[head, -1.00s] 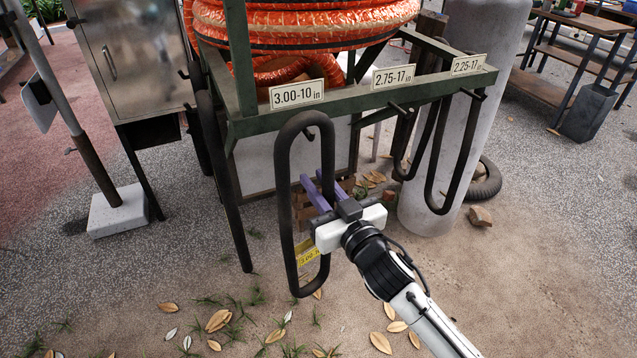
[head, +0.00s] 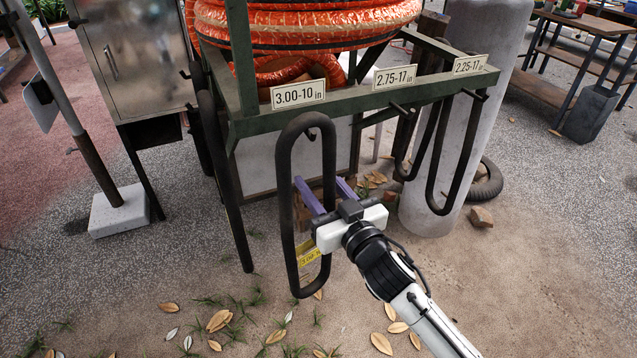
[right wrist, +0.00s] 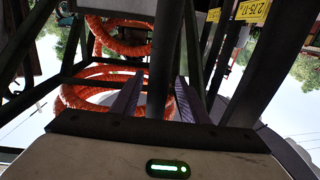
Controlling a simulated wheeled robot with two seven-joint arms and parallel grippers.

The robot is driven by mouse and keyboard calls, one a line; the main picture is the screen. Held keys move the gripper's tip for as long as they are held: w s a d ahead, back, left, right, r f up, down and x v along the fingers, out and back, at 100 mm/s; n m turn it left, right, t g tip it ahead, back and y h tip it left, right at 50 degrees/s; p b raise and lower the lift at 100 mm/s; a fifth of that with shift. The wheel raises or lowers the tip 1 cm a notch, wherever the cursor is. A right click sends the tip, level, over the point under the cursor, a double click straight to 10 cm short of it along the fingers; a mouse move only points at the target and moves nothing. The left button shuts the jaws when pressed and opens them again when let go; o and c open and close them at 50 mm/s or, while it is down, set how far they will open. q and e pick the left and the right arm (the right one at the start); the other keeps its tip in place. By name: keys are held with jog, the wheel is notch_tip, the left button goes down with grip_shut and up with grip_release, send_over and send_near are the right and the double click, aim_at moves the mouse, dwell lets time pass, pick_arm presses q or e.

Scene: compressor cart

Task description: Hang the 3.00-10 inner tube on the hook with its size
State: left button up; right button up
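The 3.00-10 inner tube (head: 284,200) is a long black loop with a yellow tag (head: 309,257) low inside it. Its top bend appears to lie over the hook (head: 309,134) below the 3.00-10 sign (head: 298,94), and the loop hangs down. My right gripper (head: 319,181) is open, its purple fingers apart on either side of the tube's right strand. The right wrist view shows the dark strand (right wrist: 162,60) between the spread fingers (right wrist: 158,85); contact cannot be told. My left gripper is not in view.
To the right, dark tubes hang below the 2.75-17 sign (head: 395,77) and 2.25-17 sign (head: 470,65) on the green frame (head: 350,103). A grey cylinder (head: 425,205) stands behind them. Orange hose coils (head: 310,20) lie above.

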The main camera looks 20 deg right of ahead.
jog(key=shift+f, duration=0.15)
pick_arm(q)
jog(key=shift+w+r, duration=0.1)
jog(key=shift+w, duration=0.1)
pick_arm(e)
jog(key=s, duration=0.3)
jog(key=s+d, duration=0.1)
jog(key=s, duration=0.6)
jog(key=shift+s+d, duration=0.15)
jog(key=shift+d, duration=0.05)
pick_arm(q)
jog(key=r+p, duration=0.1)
jog(key=p, duration=0.2)
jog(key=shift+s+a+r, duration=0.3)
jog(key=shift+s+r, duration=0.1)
pick_arm(e)
jog(key=s+a+f+g, duration=0.1)
jog(key=s+f+g, duration=0.3)
jog(key=s+f, duration=0.5)
jog(key=s+a+f+g, duration=0.2)
jog(key=s+f+g, duration=0.3)
jog(key=s+f, duration=0.5)
notch_tip(320, 180, down, 4)
jog(key=shift+a+r+n, duration=0.15)
jog(key=shift+a+n, duration=0.1)
jog(key=shift+n, duration=0.05)
